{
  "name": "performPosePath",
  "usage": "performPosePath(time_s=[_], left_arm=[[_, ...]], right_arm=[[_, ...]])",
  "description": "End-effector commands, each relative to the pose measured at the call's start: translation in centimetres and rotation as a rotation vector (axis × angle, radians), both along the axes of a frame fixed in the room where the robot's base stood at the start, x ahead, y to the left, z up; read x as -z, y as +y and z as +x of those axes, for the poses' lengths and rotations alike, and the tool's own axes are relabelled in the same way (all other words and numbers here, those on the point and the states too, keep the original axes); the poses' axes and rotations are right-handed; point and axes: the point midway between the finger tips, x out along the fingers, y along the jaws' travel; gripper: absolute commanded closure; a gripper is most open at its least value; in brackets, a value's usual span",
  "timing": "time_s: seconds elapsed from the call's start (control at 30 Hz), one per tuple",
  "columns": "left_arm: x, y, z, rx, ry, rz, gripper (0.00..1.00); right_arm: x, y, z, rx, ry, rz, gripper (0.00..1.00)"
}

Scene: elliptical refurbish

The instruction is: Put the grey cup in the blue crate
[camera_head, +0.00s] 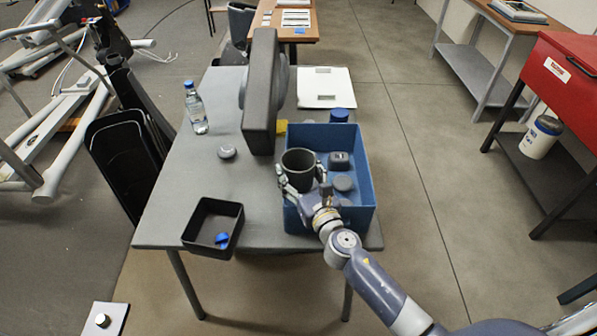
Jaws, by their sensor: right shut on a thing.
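The grey cup (299,163) is dark, with its open top facing up. My right gripper (299,184) is shut on it, coming in from the lower right, with fingers on its near side. The cup is over the left part of the blue crate (361,178); I cannot tell how far it is above the crate floor. The crate stands at the right side of the grey table and holds a few dark grey objects (343,183). My left gripper does not show.
A black tray (193,228) with small blue pieces sits at the table's front left. The table's middle left is mostly clear.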

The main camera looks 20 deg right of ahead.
Motion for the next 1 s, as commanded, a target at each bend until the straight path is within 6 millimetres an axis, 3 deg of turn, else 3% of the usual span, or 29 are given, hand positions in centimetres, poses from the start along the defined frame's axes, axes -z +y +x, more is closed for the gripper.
performPosePath(time_s=[0.27,0.3,0.4,0.77,0.97,1.0], left_arm=[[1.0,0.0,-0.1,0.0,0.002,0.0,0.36],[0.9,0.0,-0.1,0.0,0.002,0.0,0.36],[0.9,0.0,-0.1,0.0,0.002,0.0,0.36],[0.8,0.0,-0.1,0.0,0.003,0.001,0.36],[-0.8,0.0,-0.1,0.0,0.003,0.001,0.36],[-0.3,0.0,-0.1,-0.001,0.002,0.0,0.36]], right_arm=[[1.0,0.0,0.0,0.0,0.0,0.0,0.84],[1.0,0.0,0.0,0.0,0.0,0.0,0.34],[0.9,0.0,0.0,0.0,0.0,-0.001,0.16],[0.8,0.0,0.0,0.0,0.0,-0.001,0.16],[-0.9,0.0,0.0,0.0,-0.001,-0.001,0.16],[-0.2,-0.1,-0.9,-0.001,0.004,-0.002,0.16]])
